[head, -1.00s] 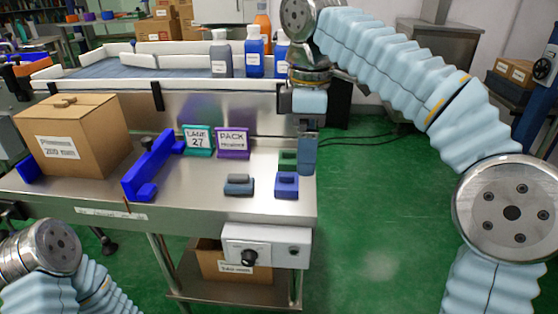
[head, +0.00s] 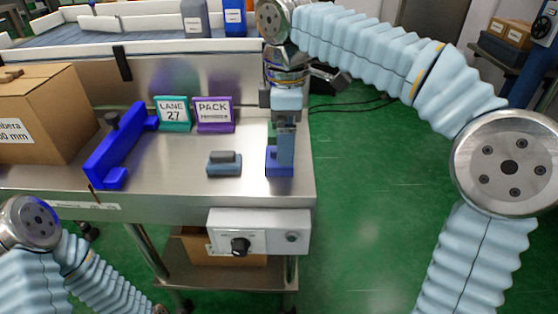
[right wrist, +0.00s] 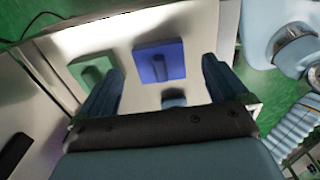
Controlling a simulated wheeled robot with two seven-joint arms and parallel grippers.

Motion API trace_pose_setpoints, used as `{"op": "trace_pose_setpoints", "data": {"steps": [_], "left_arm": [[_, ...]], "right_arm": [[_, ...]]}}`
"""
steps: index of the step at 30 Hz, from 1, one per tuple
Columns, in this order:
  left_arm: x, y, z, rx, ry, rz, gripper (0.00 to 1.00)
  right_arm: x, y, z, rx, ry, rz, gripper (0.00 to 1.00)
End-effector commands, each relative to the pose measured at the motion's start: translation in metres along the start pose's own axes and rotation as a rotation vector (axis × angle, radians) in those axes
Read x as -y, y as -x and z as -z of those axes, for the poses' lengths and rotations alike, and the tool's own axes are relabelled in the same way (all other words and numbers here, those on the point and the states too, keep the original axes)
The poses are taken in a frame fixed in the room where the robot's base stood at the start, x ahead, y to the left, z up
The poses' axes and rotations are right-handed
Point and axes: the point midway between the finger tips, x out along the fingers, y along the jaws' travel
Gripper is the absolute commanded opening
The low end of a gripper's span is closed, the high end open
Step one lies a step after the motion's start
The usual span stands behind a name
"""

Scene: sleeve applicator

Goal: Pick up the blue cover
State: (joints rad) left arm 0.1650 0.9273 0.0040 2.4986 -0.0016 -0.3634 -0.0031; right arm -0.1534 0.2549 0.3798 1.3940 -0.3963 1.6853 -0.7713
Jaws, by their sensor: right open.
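The blue cover (head: 279,167) is a small block with a raised grip on top, near the right front of the steel table. It also shows in the right wrist view (right wrist: 150,65). My right gripper (head: 284,150) is open and points down over the blue cover, hiding part of it. In the right wrist view the cover's raised grip shows between the two open fingers (right wrist: 161,68). I cannot tell how small the height gap is. My left arm shows at the lower left, but its gripper is out of view.
A green cover (right wrist: 92,73) lies next to the blue one. A grey-blue cover (head: 224,165) sits to the left. Teal (head: 173,112) and purple (head: 214,113) signs, a long blue bracket (head: 115,150) and a cardboard box (head: 45,115) stand further left.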

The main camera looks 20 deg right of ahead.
Motion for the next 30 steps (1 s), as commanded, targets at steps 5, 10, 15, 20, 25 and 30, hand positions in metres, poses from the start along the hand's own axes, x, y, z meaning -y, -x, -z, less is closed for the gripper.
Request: {"op": "trace_pose_setpoints", "data": {"steps": [5,10,15,20,25,30], "left_arm": [[0.007,-0.01,0.001,-0.004,0.004,0.004,0.0],[0.009,-0.011,0.002,-0.006,0.006,0.006,0.0],[0.008,-0.011,0.002,-0.006,0.006,0.006,0.0],[0.008,-0.011,0.002,-0.006,0.006,0.006,0.0],[0.008,-0.011,0.002,-0.006,0.006,0.006,0.0],[0.008,-0.011,0.002,-0.006,0.006,0.006,0.0]], "right_arm": [[-0.002,-0.033,0.002,0.002,0.0,0.002,1.0],[-0.002,-0.043,0.002,0.0,0.0,0.001,1.0],[-0.002,-0.042,0.002,0.0,0.0,0.001,1.0],[-0.002,-0.042,0.002,0.001,0.0,0.001,0.77],[-0.002,-0.042,0.002,0.001,0.0,0.001,0.51],[-0.002,-0.042,0.002,0.001,0.0,0.001,0.42]]}}
